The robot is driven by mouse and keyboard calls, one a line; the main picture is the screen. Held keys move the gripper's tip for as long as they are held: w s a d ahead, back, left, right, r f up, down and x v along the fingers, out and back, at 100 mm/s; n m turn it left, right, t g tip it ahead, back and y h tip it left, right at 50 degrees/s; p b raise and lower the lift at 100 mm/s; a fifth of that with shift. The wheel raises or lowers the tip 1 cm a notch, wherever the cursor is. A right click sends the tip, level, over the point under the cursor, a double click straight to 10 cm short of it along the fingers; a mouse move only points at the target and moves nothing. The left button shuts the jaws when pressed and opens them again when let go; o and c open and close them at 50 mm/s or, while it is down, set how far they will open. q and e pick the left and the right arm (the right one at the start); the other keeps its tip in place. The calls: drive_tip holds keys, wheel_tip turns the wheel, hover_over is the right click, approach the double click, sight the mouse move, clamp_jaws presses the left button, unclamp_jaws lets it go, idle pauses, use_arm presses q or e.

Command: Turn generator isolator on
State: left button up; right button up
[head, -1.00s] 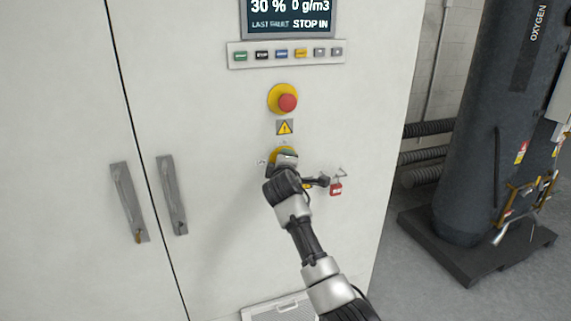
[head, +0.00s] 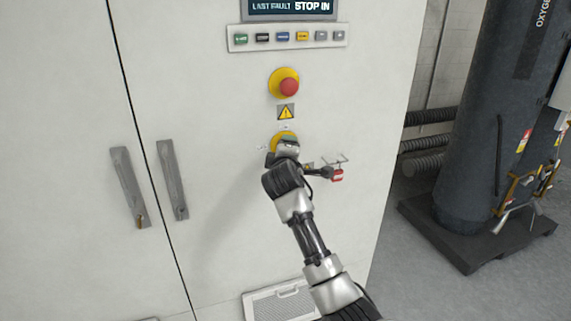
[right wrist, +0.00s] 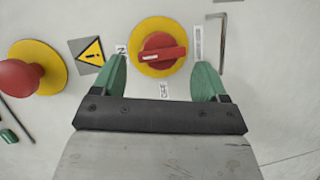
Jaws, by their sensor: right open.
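The generator isolator is a red rotary handle on a yellow disc (right wrist: 160,47), seen face-on in the right wrist view. Its bar lies crosswise there, with a white mark toward the left end. Small labels surround it; the lower one appears to read OFF. In the head view the yellow disc (head: 283,138) is mostly hidden by my right gripper. My right gripper (right wrist: 161,63) is open, its green fingers on either side of the disc's lower part. Nothing is visibly clamped, and I cannot tell whether the fingers touch. My left gripper is not in view.
A red emergency stop (head: 289,86) sits above the isolator, with a yellow warning sign (head: 286,112) between. A red padlock (head: 337,174) hangs close to the right of the gripper. Cabinet handles (head: 174,180) are at left; a dark oxygen tank (head: 465,130) stands right.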

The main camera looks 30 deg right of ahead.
drive_tip(key=b+v, duration=0.1)
drive_tip(key=v, duration=0.6)
idle(0.3)
drive_tip(key=a+f+g+y, duration=0.1)
drive_tip(key=a+f+y, duration=0.1)
drive_tip(key=f, duration=1)
drive_tip(key=a+f+g+y, duration=0.1)
drive_tip(key=a+f+y, duration=0.1)
drive_tip(key=f, duration=1.1)
drive_tip(key=s+a+f+g+y, duration=0.2)
drive_tip(key=s+f, duration=0.3)
drive_tip(key=f, duration=0.6)
drive_tip(key=s+a+f+g+y, duration=0.1)
drive_tip(key=s+a+f+g, duration=0.1)
drive_tip(key=s+f, duration=0.65)
drive_tip(key=s+a+f+m+g+y, duration=0.2)
drive_tip(key=s+a+f+m+g, duration=0.1)
drive_tip(key=s+f, duration=1.45)
drive_tip(key=s+a+f+m+g, duration=0.1)
drive_tip(key=s+f, duration=0.2)
drive_tip(key=s, duration=0.8)
drive_tip(key=s+f+m+g, duration=0.2)
drive_tip(key=s+f, duration=0.2)
drive_tip(key=s, duration=0.7)
drive_tip(key=shift+a+m+y, duration=0.3)
drive_tip(key=shift+a, duration=0.05)
drive_tip(key=shift+c, duration=0.3)
